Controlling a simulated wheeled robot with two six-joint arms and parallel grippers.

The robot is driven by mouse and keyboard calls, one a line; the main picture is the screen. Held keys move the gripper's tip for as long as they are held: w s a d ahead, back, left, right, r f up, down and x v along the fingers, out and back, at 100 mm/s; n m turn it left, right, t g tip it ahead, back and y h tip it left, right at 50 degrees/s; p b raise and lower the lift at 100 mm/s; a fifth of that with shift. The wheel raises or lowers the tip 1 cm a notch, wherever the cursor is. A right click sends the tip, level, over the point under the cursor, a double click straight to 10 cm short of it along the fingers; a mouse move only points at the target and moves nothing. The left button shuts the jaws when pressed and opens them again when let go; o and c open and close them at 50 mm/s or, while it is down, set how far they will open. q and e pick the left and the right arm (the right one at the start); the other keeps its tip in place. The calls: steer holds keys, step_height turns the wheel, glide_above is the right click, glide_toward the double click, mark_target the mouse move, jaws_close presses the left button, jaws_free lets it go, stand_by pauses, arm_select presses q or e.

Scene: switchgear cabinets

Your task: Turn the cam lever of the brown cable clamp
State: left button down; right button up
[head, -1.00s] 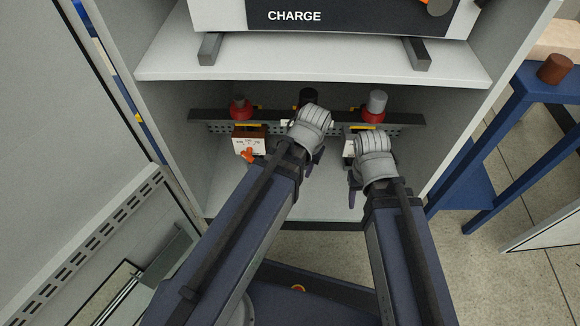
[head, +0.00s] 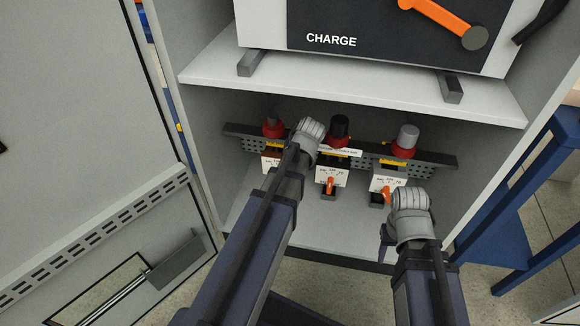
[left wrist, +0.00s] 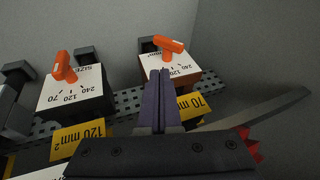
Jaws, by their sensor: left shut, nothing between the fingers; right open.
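The brown cable clamp is at the left of the row of three in the lower cabinet bay. In the head view its white scale plate (head: 271,163) shows, but my left arm hides its lever. The left wrist view shows its brown body (left wrist: 188,83) and orange cam lever (left wrist: 168,45). My left gripper (left wrist: 160,76) is shut and empty, its fingertips in front of the brown clamp, overlapping its plate in the picture; contact cannot be told. In the head view its fingers are hidden. My right gripper (head: 388,234) is open, below the right clamp, its fingers partly hidden.
The middle clamp (head: 332,177) and right clamp (head: 388,182) have orange levers. Cable ends with red collars, such as the grey one (head: 406,140), stand behind on a perforated rail (head: 435,160). The shelf (head: 345,85) with the CHARGE unit is above; cabinet walls flank the bay.

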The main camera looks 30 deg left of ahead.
arm_select(q)
steer(key=a+f+b, duration=0.5)
steer(key=f+b, duration=0.1)
steer(key=f, duration=0.1)
steer(key=shift+w, duration=0.25)
steer(key=shift+a+f, duration=0.1)
steer(key=shift+a, duration=0.05)
steer(key=shift+a+h+p, duration=0.15)
steer(key=shift+h+p, duration=0.15)
steer(key=shift+h, duration=0.4)
steer(key=shift+a+t+h, duration=0.25)
steer(key=shift+t+h, duration=0.05)
steer(key=shift+h, duration=0.2)
